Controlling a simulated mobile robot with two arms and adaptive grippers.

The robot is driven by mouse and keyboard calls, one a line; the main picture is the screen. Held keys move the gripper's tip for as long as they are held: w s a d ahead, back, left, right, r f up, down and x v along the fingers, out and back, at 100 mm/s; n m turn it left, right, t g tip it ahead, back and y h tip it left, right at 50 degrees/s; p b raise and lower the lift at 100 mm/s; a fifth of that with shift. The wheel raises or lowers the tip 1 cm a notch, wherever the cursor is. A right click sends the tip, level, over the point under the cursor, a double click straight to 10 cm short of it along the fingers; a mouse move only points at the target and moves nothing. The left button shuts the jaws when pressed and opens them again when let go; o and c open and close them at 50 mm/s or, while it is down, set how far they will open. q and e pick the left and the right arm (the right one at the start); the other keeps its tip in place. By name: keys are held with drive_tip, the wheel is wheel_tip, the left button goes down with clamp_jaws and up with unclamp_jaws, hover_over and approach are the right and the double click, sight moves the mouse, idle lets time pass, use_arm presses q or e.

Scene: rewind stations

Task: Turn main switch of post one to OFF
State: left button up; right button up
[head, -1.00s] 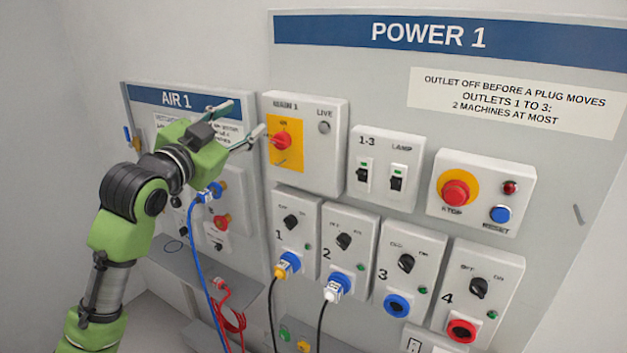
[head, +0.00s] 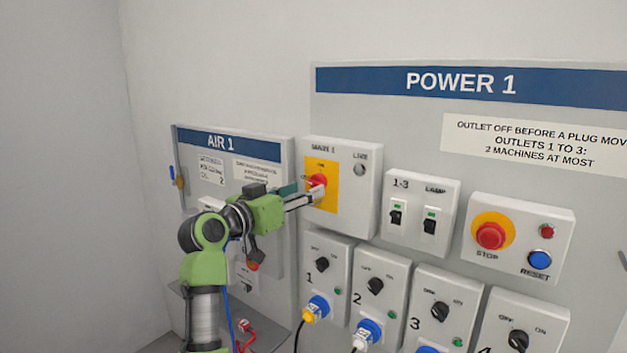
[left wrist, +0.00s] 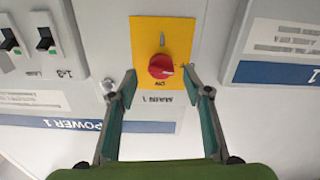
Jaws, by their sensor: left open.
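The main switch is a red knob (head: 317,182) on a yellow plate (head: 326,203), on the MAIN 1 box of the POWER 1 panel. My left gripper (head: 312,193) is at the knob in the head view, its fingers reaching in from the left and partly covering it. In the left wrist view, upside down, the red knob (left wrist: 162,66) lies ahead between the open fingertips (left wrist: 166,78), with a gap on both sides. The fingers do not appear to touch it. A small white mark shows on the knob. My right gripper is not in view.
The LIVE lamp (head: 360,170) beside the knob looks grey. Two black switches marked 1-3 (head: 397,214) and LAMP (head: 430,226) sit to the right, then the red STOP button (head: 491,235). Outlet boxes with plugs lie below. The AIR 1 panel (head: 270,150) stands at left.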

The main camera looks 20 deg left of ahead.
sight(314, 186)
use_arm(q)
drive_tip(key=shift+p+x, duration=0.55)
drive_tip(key=shift+x, duration=1.65)
drive_tip(key=c, duration=1.1)
drive_tip(key=shift+o, duration=0.2)
drive_tip(key=shift+n+p, duration=0.35)
drive_tip(key=shift+n, duration=0.45)
drive_tip(key=o, duration=1.1)
drive_tip(key=shift+c, duration=0.2)
